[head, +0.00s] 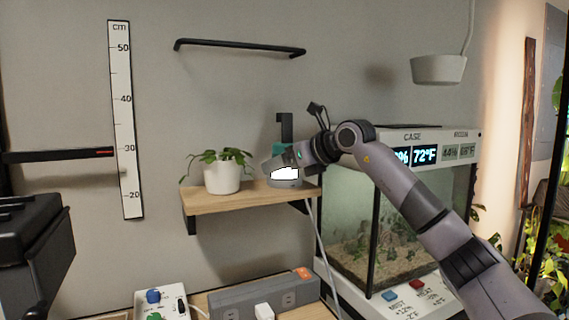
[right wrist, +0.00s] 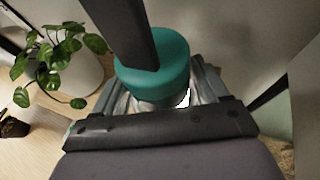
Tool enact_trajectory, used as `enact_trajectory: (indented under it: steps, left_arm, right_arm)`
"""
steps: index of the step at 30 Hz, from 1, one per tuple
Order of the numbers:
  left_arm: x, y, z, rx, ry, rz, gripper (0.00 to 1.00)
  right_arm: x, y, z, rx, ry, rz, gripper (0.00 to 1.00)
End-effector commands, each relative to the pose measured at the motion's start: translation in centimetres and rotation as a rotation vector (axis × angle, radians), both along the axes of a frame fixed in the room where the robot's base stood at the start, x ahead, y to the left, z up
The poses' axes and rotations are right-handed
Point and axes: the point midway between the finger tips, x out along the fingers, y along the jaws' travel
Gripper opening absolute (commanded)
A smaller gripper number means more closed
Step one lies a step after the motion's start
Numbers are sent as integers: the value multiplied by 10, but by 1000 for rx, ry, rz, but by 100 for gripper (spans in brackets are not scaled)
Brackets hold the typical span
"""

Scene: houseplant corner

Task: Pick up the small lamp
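The small lamp (head: 280,149) stands at the right end of the wooden wall shelf, with a teal top, a dark upright handle and a bright white glow below. In the right wrist view its teal top (right wrist: 165,66) and dark handle fill the middle, above a clear, shiny body. My right gripper (head: 284,165) is at the lamp's lower part, reaching in from the right. In the right wrist view its fingers (right wrist: 160,92) lie on both sides of the lamp's body. Whether they touch it is hidden under the teal top.
A potted plant (head: 222,178) stands on the shelf (head: 245,196) just left of the lamp. A glass case (head: 350,215) with displays stands close on the right, under my right arm. A power strip (head: 240,299) lies below. A black rail (head: 240,45) is on the wall above.

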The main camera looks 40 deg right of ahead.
Motion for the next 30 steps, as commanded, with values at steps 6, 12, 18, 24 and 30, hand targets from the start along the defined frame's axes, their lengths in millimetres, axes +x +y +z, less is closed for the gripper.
enact_trajectory:
  steps: [6,12,18,24,30]
  left_arm:
    - [0,-1,0,-7,0,5,100]
    - [0,-2,1,-9,0,7,100]
    - [0,-2,11,-9,0,7,100]
    - [0,-2,24,-7,0,5,100]
    - [0,0,32,-1,-8,2,100]
  right_arm:
    - [0,0,1,0,-3,0,26]
    - [0,0,3,0,-3,0,26]
    - [0,0,29,2,-7,1,26]
    - [0,0,67,2,-7,1,26]
    - [0,1,94,1,-5,2,26]
